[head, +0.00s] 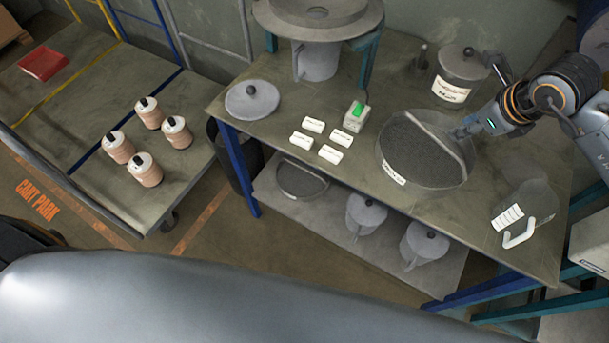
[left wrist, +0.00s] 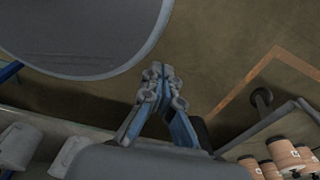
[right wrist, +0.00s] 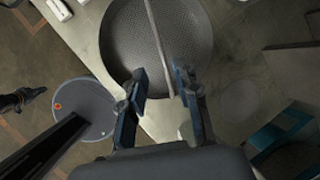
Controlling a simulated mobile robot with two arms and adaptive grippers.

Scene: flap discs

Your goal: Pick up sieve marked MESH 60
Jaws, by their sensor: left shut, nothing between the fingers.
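A large round grey sieve (head: 415,152) with a bar handle across its top stands on the workbench. A white label is on its front wall; its text is too small to read. My right gripper (head: 462,131) is at the sieve's right side. In the right wrist view its fingers (right wrist: 160,82) are apart, and the bar handle (right wrist: 156,35) runs between them, nearer the right finger; I cannot tell whether they touch it. A second sieve (head: 302,181) lies on the lower shelf, its marking unreadable. My left gripper (left wrist: 161,74) is shut and empty, away from both sieves.
On the workbench (head: 460,222) are a lidded pot (head: 461,75), several white blocks, a green-topped box (head: 356,117), a lid (head: 252,100) and a clear jug (head: 528,203) right of the sieve. A cart (head: 90,185) with several copper-coloured stacks stands left.

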